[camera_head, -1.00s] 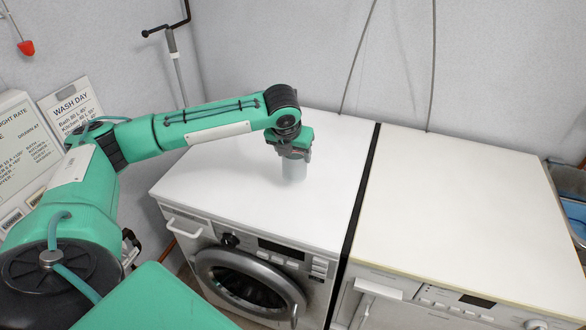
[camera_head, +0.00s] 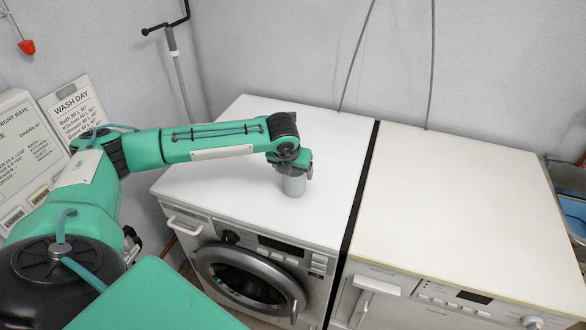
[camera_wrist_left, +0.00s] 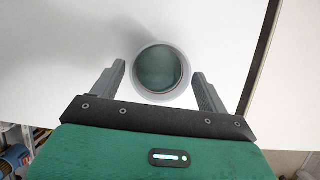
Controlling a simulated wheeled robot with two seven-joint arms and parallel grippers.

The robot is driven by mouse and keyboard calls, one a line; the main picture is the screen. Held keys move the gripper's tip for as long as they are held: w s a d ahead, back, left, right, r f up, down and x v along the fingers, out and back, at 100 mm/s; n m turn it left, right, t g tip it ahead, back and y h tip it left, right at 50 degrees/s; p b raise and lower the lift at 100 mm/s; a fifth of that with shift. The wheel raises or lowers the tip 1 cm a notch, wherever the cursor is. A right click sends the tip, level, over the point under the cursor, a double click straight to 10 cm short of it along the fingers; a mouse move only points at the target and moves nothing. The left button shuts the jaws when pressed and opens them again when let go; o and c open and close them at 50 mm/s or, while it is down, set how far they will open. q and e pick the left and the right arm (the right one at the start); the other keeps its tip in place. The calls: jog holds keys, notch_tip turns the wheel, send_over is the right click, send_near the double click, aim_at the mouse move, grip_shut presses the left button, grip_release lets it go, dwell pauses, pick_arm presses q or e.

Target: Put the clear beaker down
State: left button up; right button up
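The clear beaker (camera_head: 294,186) is a small, pale grey-blue see-through cylinder. It is upright at the white top of the left washing machine (camera_head: 230,185), right of the middle, and looks to stand on it. In the left wrist view I look down into its round mouth (camera_wrist_left: 160,73). My left gripper (camera_head: 297,172) is above and around the beaker, hiding its upper part in the head view. In the left wrist view its two fingers (camera_wrist_left: 160,80) are on either side of the beaker, with a narrow gap at each side. My right gripper is not in view.
A second white machine (camera_head: 450,210) stands to the right, past a dark gap (camera_head: 362,190). Both tops are otherwise clear. A blue tub (camera_head: 573,212) is at the far right edge. Signs (camera_head: 75,105) and a grey pole (camera_head: 180,75) are at the back left.

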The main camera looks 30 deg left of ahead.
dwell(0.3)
pick_arm(q)
jog(key=b+v, duration=0.1)
jog(key=v, duration=1.1)
